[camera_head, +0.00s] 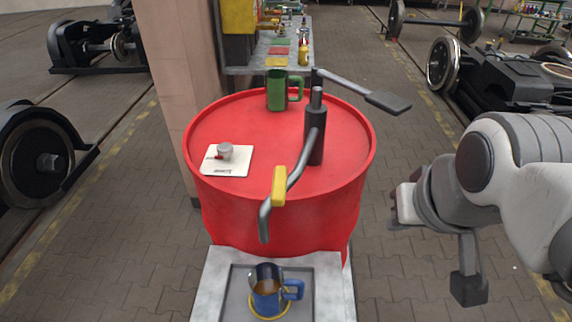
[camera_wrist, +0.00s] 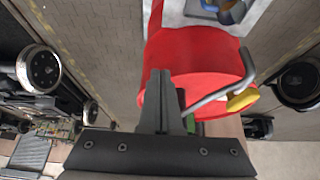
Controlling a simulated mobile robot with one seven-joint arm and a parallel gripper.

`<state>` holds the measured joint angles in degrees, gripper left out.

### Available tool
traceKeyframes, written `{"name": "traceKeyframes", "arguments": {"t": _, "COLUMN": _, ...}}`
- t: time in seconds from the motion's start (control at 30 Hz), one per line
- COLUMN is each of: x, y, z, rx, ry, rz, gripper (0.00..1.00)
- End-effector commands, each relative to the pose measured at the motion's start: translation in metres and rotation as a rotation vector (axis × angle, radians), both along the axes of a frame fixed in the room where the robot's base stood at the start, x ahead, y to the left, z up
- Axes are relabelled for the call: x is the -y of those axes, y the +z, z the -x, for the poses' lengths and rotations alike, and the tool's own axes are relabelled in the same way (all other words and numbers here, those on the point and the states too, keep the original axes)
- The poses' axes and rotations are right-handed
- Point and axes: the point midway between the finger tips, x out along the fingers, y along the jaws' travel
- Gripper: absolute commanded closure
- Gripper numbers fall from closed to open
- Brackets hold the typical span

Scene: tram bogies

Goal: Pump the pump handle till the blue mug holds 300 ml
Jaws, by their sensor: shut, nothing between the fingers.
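The red drum (camera_head: 240,130) carries a dark pump body (camera_head: 316,135). Its pump handle (camera_head: 388,102), a grey lever with a flat black grip, sticks out to the upper right. A grey spout (camera_head: 300,165) with a yellow piece (camera_head: 279,186) curves down toward the front. The blue mug (camera_head: 267,302) stands upright below the spout's end, with something brownish inside; its level cannot be read. My gripper (camera_head: 400,207) is right of the drum, lower in the picture than the handle and apart from it. In the wrist view my gripper (camera_wrist: 170,82) is shut and empty, with the drum (camera_wrist: 195,60) beyond.
The mug stands on a grey tray (camera_head: 340,290) in front of the drum. A green mug (camera_head: 276,92) and a white card (camera_head: 240,165) with a small knob-like object (camera_head: 225,151) are on the drum top. A pillar (camera_head: 180,70) stands behind left.

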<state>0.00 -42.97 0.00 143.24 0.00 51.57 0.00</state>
Motion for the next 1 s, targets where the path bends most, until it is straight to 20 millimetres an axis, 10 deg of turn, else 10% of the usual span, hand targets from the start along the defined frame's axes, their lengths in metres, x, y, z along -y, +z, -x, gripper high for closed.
{"name": "traceKeyframes", "arguments": {"t": 0.37, "x": -0.001, "y": 0.015, "z": -0.013, "rx": 0.012, "ry": -0.025, "rz": -0.023, "gripper": 1.0}}
{"name": "traceKeyframes", "arguments": {"t": 1.0, "x": -0.004, "y": 0.156, "z": -0.208, "rx": 0.196, "ry": -0.412, "rz": -0.357, "gripper": 1.0}}
